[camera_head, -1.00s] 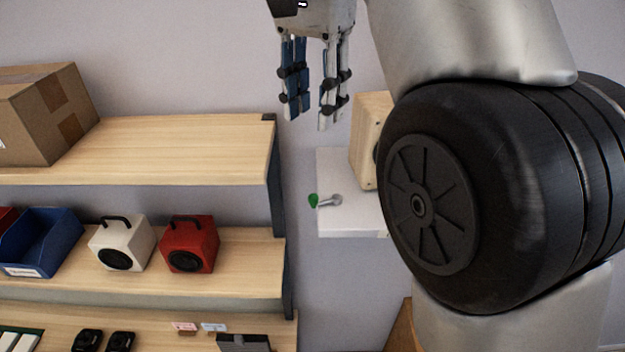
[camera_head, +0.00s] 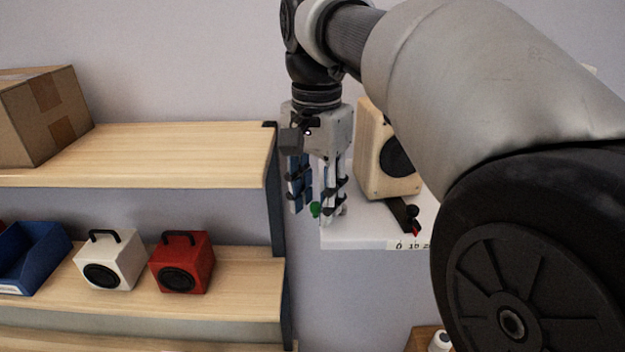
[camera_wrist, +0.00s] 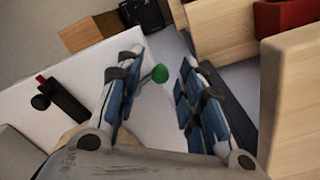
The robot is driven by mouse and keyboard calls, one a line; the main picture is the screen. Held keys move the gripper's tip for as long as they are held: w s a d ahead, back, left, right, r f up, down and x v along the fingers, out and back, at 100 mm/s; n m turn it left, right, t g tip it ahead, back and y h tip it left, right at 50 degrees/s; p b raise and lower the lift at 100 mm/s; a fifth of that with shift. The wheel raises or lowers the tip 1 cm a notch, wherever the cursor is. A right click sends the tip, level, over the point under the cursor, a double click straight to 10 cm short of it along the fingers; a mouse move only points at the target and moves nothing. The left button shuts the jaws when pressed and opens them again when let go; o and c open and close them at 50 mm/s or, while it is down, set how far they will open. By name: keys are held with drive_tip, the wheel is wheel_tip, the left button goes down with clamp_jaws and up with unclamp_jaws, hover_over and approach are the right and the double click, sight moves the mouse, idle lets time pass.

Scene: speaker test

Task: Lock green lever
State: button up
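The green lever (camera_head: 315,209) sits at the left edge of a white wall-mounted board (camera_head: 345,240). In the head view only its green knob shows; my gripper hides the rest. In the wrist view the green knob (camera_wrist: 160,73) lies between and just beyond my fingertips, with a pale shaft partly seen behind it. My gripper (camera_head: 318,212) points down over the lever with its blue-padded fingers apart; it also shows in the wrist view (camera_wrist: 158,88). I cannot tell whether a finger touches the lever.
A wooden speaker (camera_head: 385,150) stands on the white board, with a black lever with a red tip (camera_head: 405,215) beside it. The wooden shelf (camera_head: 200,150) ends close to the left of my gripper. White (camera_head: 110,262) and red (camera_head: 183,263) speakers stand on its lower board.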

drive_tip(key=shift+c, duration=0.4)
clamp_jaws()
idle(0.4)
drive_tip(key=n+p, duration=0.1)
drive_tip(key=n, duration=0.1)
drive_tip(key=s+d+n, duration=0.1)
drive_tip(key=n, duration=0.1)
drive_tip(key=s+n+p, duration=0.1)
drive_tip(key=n, duration=0.2)
drive_tip(key=shift+s+d+r+p, duration=0.1)
drive_tip(key=shift+d+p, duration=0.2)
drive_tip(key=shift+p, duration=0.05)
drive_tip(key=n, duration=0.1)
drive_tip(key=d+n+p, duration=0.1)
drive_tip(key=n, duration=0.1)
drive_tip(key=shift+s+d+n, duration=0.1)
drive_tip(key=shift+s+n, duration=0.2)
drive_tip(key=shift+s, duration=0.05)
drive_tip(key=shift+s+d+n+p, duration=0.1)
drive_tip(key=shift+d+n+p, duration=0.2)
drive_tip(key=shift+n, duration=0.55)
drive_tip(key=shift+d+n+p, duration=0.2)
drive_tip(key=shift+d+n, duration=0.15)
drive_tip(key=shift+n, duration=0.5)
